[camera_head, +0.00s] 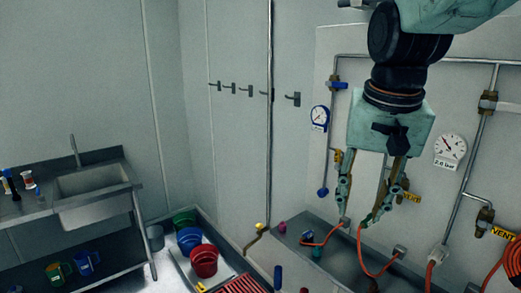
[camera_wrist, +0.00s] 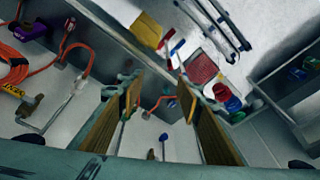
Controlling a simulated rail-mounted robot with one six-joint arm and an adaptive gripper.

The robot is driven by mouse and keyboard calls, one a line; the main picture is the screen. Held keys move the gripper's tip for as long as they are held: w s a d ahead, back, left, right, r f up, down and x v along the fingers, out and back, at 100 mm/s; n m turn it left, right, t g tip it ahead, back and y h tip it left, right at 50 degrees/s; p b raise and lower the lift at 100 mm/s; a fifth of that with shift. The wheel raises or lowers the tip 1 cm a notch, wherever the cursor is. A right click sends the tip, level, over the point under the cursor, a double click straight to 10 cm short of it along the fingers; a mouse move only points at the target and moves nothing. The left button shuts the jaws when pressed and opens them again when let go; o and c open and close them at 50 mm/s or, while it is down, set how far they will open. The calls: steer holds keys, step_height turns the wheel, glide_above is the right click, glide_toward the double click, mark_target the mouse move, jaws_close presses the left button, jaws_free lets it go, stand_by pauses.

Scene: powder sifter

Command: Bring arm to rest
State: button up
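My gripper (camera_head: 354,221) hangs from my arm in the upper right of the head view, pointing down in front of the pipe panel. Its two fingers are spread apart with nothing between them. In the wrist view the fingers (camera_wrist: 158,90) also stand apart, with a clear gap. The fingertips appear near a grey trough (camera_head: 290,233) with orange hoses along the wall; I cannot tell their exact distance from it.
Gauges (camera_head: 449,150), pipes (camera_head: 334,120) and valves line the panel behind my arm. Orange hoses (camera_head: 375,270) loop below the gripper. Red (camera_head: 204,261), blue and green buckets stand at lower centre. A sink bench (camera_head: 95,212) is at left.

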steer(key=s+f+n+b, duration=0.1)
steer(key=s+f, duration=0.1)
steer(key=s, duration=1)
steer(key=s+f+n+t+b, duration=0.1)
steer(key=s+f+n, duration=0.1)
steer(key=s, duration=0.9)
steer(key=shift+s+f+n+b, duration=0.25)
steer(key=shift+s+n+b, duration=0.05)
steer(key=shift+s, duration=0.05)
steer(key=shift+w+r, duration=0.1)
steer(key=shift+c, duration=1.2)
